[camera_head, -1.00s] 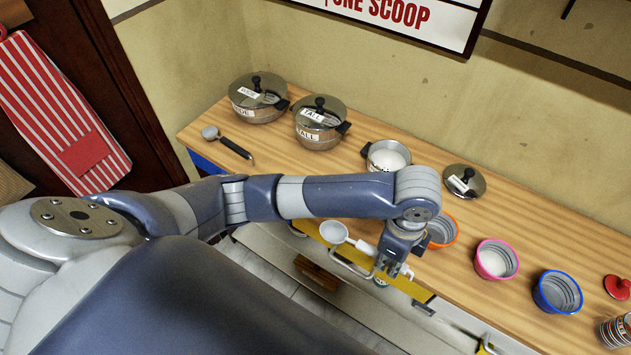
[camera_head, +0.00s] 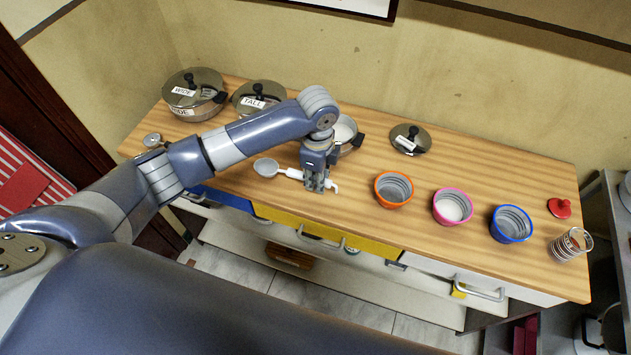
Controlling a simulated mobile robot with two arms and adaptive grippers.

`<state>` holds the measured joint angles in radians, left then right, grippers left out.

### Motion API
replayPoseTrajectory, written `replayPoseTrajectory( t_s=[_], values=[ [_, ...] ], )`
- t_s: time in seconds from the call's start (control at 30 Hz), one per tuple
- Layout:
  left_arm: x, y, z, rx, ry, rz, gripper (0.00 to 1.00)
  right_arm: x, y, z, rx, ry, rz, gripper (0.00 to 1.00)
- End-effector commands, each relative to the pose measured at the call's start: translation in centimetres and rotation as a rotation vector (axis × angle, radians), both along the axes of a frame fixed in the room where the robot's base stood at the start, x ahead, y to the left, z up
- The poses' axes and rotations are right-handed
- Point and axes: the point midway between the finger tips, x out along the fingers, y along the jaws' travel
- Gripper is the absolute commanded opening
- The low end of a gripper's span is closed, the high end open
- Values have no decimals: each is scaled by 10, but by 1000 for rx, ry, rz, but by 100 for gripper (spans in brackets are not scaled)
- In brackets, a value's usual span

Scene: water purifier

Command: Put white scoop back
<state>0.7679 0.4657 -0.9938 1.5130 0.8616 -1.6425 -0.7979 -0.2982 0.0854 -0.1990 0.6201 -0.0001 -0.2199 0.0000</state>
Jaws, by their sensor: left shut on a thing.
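A white scoop (camera_head: 266,168) with a white handle is held by my left gripper (camera_head: 318,188). The gripper is shut on the handle, and the scoop's bowl points left. It is over the front part of the wooden counter; whether the scoop touches the counter I cannot tell. An open pot with white contents (camera_head: 344,130) stands behind, partly hidden by my arm. Another scoop's grey bowl (camera_head: 152,140) shows at the left, the rest hidden by my arm. My right gripper is not in view.
Lidded pots labelled WIDE (camera_head: 193,95) and TALL (camera_head: 255,98) stand at the back left. A loose lid (camera_head: 410,139) lies behind an orange bowl (camera_head: 394,189), a pink bowl (camera_head: 453,206) and a blue bowl (camera_head: 511,223). A striped glass (camera_head: 570,245) and red lid (camera_head: 559,208) are at right.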

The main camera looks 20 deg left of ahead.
Motion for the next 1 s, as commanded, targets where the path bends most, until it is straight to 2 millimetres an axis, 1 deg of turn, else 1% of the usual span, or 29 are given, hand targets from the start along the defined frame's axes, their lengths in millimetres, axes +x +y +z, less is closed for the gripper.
replayPoseTrajectory(
  t_s=[0.07, 0.1, 0.2, 0.3, 0.43, 0.7, 0.73, 0.8, 1.0],
  values=[
    [8, 7, 0, 2, 0, 5, 0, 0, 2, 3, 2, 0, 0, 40],
    [5, 5, -8, 1, 4, 1, 0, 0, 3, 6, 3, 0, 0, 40],
    [5, 5, -24, 1, 3, 3, 0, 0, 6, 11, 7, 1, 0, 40],
    [6, 5, -33, 1, 0, 2, 0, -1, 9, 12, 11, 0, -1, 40],
    [6, 5, -36, 1, -2, 1, 0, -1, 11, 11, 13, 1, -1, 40],
    [6, 5, -39, 1, -1, 1, 0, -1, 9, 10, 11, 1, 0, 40],
    [6, 5, -39, 1, -2, 1, 22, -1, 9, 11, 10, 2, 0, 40],
    [6, 5, -38, 1, -1, 1, 35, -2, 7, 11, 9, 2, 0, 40],
    [6, 5, -38, 1, -1, 1, 35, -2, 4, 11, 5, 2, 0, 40]
  ],
)
